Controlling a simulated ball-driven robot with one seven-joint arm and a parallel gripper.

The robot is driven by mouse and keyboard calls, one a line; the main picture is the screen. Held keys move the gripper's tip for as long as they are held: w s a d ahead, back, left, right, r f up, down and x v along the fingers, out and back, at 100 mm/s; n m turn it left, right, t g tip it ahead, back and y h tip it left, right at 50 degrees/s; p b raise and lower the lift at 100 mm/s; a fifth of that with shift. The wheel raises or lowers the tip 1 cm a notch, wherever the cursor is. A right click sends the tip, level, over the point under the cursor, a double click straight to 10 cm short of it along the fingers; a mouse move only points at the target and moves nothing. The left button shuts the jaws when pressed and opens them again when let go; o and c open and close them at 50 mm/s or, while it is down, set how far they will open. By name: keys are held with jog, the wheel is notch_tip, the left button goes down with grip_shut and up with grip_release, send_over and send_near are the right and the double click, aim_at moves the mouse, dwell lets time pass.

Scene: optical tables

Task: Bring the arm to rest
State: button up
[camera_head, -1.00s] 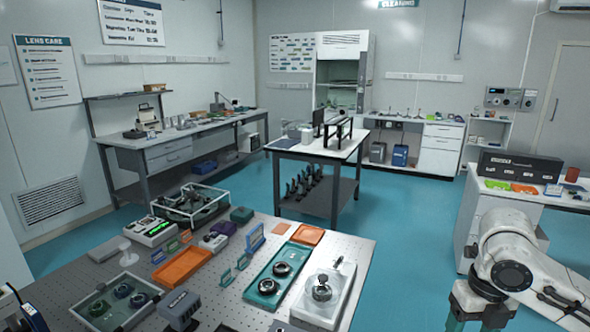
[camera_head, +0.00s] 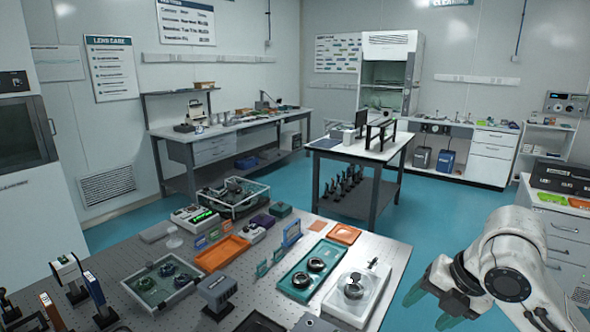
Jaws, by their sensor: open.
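My white arm reaches in from the lower right corner of the head view. My gripper (camera_head: 428,306) hangs beside the right edge of the perforated optical table (camera_head: 398,262), over the teal floor. Its dark fingers are apart, with nothing seen between them. The lower finger ends near the bottom of the picture.
On the optical table, a white tray (camera_head: 335,300) with a dark round mount lies nearest my gripper. A green tray (camera_head: 290,280) with two round mounts is left of it. A white cabinet (camera_head: 570,228) stands behind my arm. Teal floor is clear between them.

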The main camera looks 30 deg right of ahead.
jog(key=w+a+m+t+y, duration=0.2)
jog(key=w+a+m, duration=0.3)
jog(key=a, duration=0.4)
jog(key=s+a+f+m, duration=0.2)
jog(key=a+f+m, duration=0.5)
jog(key=f+m, duration=0.15)
jog(key=s+a+f+m+g, duration=0.25)
jog(key=s+f+m, duration=0.35)
jog(key=s+f, duration=0.35)
jog(key=s+d+f+m+g+h, duration=0.1)
jog(key=s+d+f+m, duration=0.1)
jog(key=s, duration=0.4)
jog(key=s+d+f+m+g+h, duration=0.1)
jog(key=s+d+f+m+h, duration=0.1)
jog(key=s+f, duration=0.3)
jog(key=shift+s+m+g, duration=0.35)
jog(key=shift+s+m, duration=0.3)
jog(key=shift+s, duration=0.3)
jog(key=shift+d, duration=0.1)
